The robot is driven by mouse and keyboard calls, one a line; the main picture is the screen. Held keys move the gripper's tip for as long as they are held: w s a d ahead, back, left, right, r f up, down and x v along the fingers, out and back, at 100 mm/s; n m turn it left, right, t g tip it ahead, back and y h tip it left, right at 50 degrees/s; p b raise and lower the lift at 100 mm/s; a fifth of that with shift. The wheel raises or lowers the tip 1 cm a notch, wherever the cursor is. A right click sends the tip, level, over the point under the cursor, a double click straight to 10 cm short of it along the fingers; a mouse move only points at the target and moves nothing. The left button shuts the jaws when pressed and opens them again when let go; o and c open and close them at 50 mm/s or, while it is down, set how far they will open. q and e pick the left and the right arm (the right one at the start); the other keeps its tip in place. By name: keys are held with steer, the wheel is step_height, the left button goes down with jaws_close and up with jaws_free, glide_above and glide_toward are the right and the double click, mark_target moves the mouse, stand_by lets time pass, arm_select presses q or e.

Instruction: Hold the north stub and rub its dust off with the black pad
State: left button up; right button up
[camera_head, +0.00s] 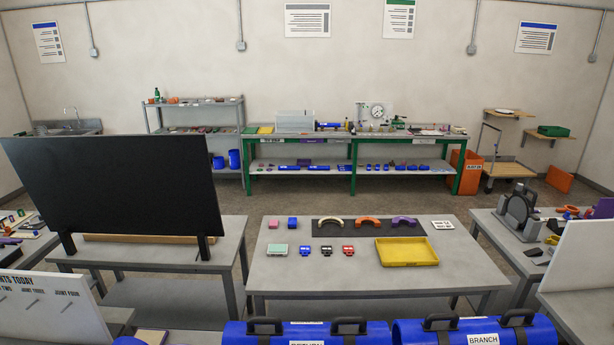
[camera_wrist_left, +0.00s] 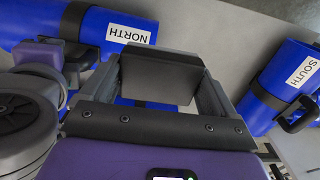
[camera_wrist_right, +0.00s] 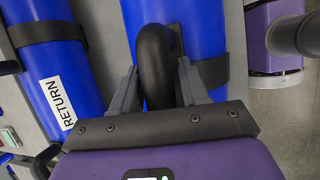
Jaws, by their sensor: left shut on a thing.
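The north stub (camera_wrist_left: 190,40) is a blue pipe with a white NORTH label (camera_wrist_left: 132,34) in the left wrist view. My left gripper (camera_wrist_left: 160,72) is shut on a dark block, the black pad (camera_wrist_left: 158,82), close beside the stub's end. In the right wrist view, my right gripper (camera_wrist_right: 158,75) has its fingers close on both sides of a black loop handle (camera_wrist_right: 155,45) on a blue pipe (camera_wrist_right: 205,35), which the left wrist view shows as the north stub. Dust cannot be made out. Neither gripper shows in the head view.
The south stub (camera_wrist_left: 268,85) lies to the right in the left wrist view. The RETURN pipe (camera_wrist_right: 45,60) lies beside the held stub. The RETURN and BRANCH (camera_head: 480,330) pipes are at the head view's bottom edge, before a grey table (camera_head: 300,275) with a yellow tray (camera_head: 407,263).

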jaws_close()
steer(key=shift+s+f, duration=0.1)
steer(key=shift+f, duration=0.05)
stand_by(1.0)
